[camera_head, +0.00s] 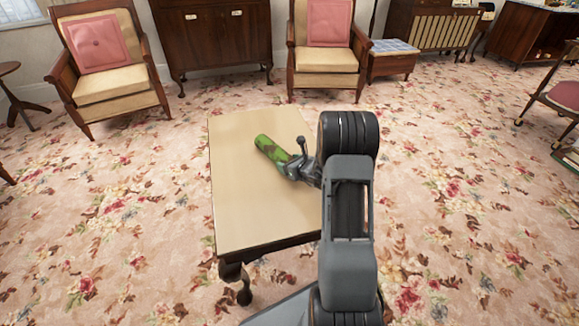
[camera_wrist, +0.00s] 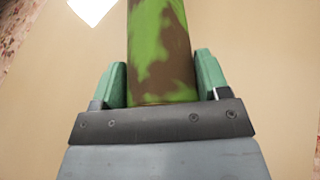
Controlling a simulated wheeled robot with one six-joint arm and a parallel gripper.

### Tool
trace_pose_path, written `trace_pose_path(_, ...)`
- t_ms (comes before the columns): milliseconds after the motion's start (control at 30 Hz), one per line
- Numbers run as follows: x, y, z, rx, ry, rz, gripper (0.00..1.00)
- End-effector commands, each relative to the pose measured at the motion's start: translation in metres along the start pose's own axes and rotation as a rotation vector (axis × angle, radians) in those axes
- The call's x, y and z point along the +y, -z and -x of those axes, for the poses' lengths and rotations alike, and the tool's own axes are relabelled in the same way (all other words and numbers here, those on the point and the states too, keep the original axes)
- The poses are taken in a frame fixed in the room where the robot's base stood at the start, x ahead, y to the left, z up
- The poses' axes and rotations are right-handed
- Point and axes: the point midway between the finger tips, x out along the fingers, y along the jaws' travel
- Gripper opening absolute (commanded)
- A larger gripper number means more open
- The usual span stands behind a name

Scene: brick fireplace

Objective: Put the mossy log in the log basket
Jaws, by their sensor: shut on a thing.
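The mossy log (camera_head: 268,148), green with brown patches, is over the small table in the head view. My gripper (camera_head: 296,165) is at the log's near right end. In the wrist view the log (camera_wrist: 160,50) runs up out of the top edge, between the two green fingers of my gripper (camera_wrist: 162,80), which is shut on it. I cannot tell whether the log rests on the tabletop or is slightly above it. I see no log basket in either view.
The beige table (camera_head: 240,215) is otherwise bare. Two armchairs with pink cushions (camera_head: 98,42) and a dark cabinet (camera_head: 215,40) stand at the back. Flowered carpet (camera_head: 470,190) lies open to the right of my arm. A chair (camera_head: 562,95) stands at the far right.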

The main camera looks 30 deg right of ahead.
Motion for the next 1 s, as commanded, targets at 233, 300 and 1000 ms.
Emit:
trace_pose_path(233,-0.0006,-0.0011,-0.0004,-0.006,0.001,0.002,0.27)
trace_pose_path(300,-0.0006,-0.0002,-0.0007,-0.006,0.001,0.002,0.27)
trace_pose_path(1000,-0.0009,-0.0012,0.008,-0.002,0.002,-0.001,0.94)
